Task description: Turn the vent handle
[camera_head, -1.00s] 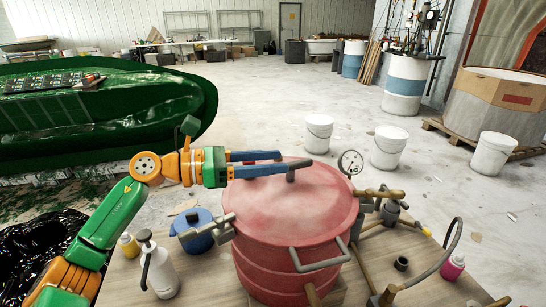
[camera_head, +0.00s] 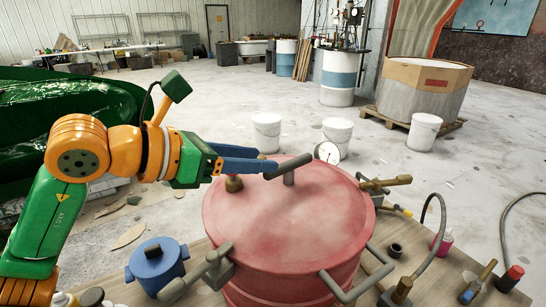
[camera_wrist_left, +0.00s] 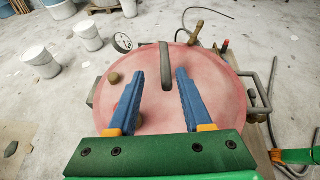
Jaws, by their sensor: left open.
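A red round pot (camera_head: 285,230) has a domed lid. A grey T-shaped handle (camera_head: 290,166), which looks like the vent handle, stands on the lid on a short stem. My left gripper (camera_head: 266,160) reaches in from the left above the lid, its blue fingers spread and nothing gripped. In the left wrist view the handle's bar (camera_wrist_left: 166,70) lies between the spread fingertips of the left gripper (camera_wrist_left: 161,73), roughly along the fingers. I cannot tell whether a finger touches it.
A brass knob (camera_head: 233,184) sits on the lid under my left gripper. A pressure gauge (camera_head: 327,153) rises at the pot's far side. Clamps and side handles surround the rim. A blue pot (camera_head: 157,266) stands left on the wooden table (camera_head: 200,290). White buckets stand on the floor behind.

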